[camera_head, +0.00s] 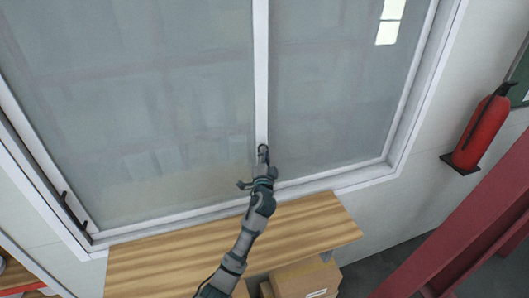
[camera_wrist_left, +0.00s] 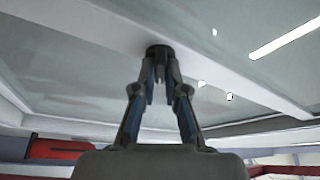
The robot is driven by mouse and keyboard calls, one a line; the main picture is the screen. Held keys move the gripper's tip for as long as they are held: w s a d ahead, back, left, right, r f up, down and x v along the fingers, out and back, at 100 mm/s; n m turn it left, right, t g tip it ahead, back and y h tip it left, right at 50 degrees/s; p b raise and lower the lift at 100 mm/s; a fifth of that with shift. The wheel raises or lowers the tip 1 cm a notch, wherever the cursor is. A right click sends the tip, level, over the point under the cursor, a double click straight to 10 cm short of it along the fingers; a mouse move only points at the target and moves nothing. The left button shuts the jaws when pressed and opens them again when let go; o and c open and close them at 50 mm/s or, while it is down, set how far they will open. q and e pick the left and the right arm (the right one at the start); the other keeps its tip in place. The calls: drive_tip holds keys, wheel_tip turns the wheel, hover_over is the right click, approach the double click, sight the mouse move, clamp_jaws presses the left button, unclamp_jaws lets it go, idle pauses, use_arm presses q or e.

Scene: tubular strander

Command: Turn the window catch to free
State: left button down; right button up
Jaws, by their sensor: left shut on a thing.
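The window catch (camera_head: 263,150) is a small dark piece on the white middle bar of the window, near its lower end. In the left wrist view its dark round base (camera_wrist_left: 158,50) shows against the white bar. My left gripper (camera_head: 265,166) reaches up to it from below. In the left wrist view, the fingers of my left gripper (camera_wrist_left: 160,92) close in on the catch from both sides and are shut on it. The fingers hide part of the catch, so its exact angle is hard to tell. My right gripper is not in view.
Large window panes (camera_head: 130,90) fill the upper view. A wooden shelf (camera_head: 170,262) lies below the window, with cardboard boxes (camera_head: 303,280) underneath. A dark handle (camera_head: 73,212) sits on the left frame. A red extinguisher (camera_head: 481,132) and red beam (camera_head: 470,225) are at right.

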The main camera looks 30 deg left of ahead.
use_arm(q)
drive_tip(key=shift+f, duration=0.35)
drive_tip(key=c, duration=1.2)
unclamp_jaws()
drive_tip(key=shift+w+r, duration=0.1)
drive_tip(key=shift+r, duration=0.05)
drive_tip(key=shift+a, duration=0.1)
drive_tip(key=v, duration=1.2)
